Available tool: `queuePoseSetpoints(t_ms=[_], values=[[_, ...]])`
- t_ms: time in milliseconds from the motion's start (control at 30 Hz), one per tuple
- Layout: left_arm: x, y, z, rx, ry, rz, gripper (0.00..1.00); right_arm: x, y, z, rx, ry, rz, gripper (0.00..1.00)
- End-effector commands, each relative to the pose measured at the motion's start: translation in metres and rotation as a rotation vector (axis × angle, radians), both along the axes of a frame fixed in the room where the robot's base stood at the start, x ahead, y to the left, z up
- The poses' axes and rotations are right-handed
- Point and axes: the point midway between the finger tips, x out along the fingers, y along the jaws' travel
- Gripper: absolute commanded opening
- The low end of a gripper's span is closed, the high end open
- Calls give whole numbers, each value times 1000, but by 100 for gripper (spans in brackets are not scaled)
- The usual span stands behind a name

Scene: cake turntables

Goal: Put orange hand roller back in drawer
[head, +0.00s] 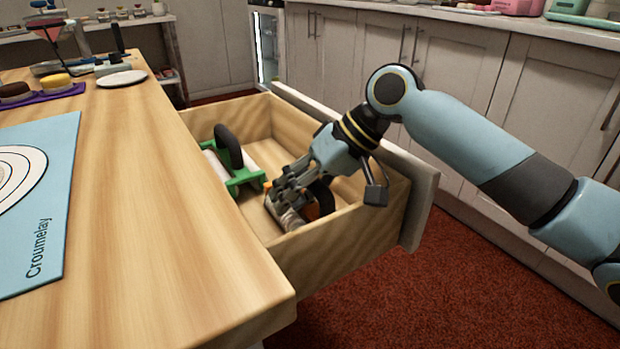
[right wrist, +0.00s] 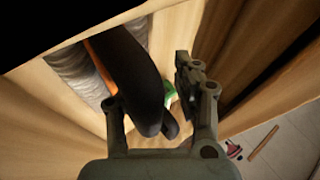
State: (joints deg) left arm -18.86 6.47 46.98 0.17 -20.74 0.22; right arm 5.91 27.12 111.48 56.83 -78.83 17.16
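The orange hand roller, with an orange frame (head: 313,211), black handle and pale roller, is low inside the open drawer (head: 330,238), at its near end. Its black handle (right wrist: 138,70) shows large in the right wrist view, beside the pale grey roller (right wrist: 78,72). My right gripper (head: 280,186) reaches down into the drawer over the roller and partly hides it. Its fingers are apart; the handle lies between them, with a gap to the right finger. Whether the left finger touches the handle I cannot tell. My left gripper is not in view.
A green hand roller (head: 238,178) with a black handle lies farther back in the drawer. The wooden table (head: 150,215) borders the drawer on the left, with a blue mat (head: 45,245) on it. White cabinets (head: 465,85) stand behind. Red carpet (head: 450,280) is clear below.

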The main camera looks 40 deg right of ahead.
Motion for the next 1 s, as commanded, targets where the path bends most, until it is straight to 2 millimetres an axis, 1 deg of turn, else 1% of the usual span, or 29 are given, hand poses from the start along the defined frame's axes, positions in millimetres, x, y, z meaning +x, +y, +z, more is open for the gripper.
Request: queuePoseSetpoints(t_ms=[67,133,300,500,700,1000], values=[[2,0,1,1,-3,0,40,0,-1,11,-3,-3,1,31],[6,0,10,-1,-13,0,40,-6,-10,25,-6,-5,2,31],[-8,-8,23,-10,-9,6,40,-21,-33,59,-8,-5,3,31],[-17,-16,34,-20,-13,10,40,-35,-53,88,-6,-2,3,31],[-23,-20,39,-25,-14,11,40,-42,-63,99,-1,-1,2,31],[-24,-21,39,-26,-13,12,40,-43,-64,100,2,-2,1,31]])
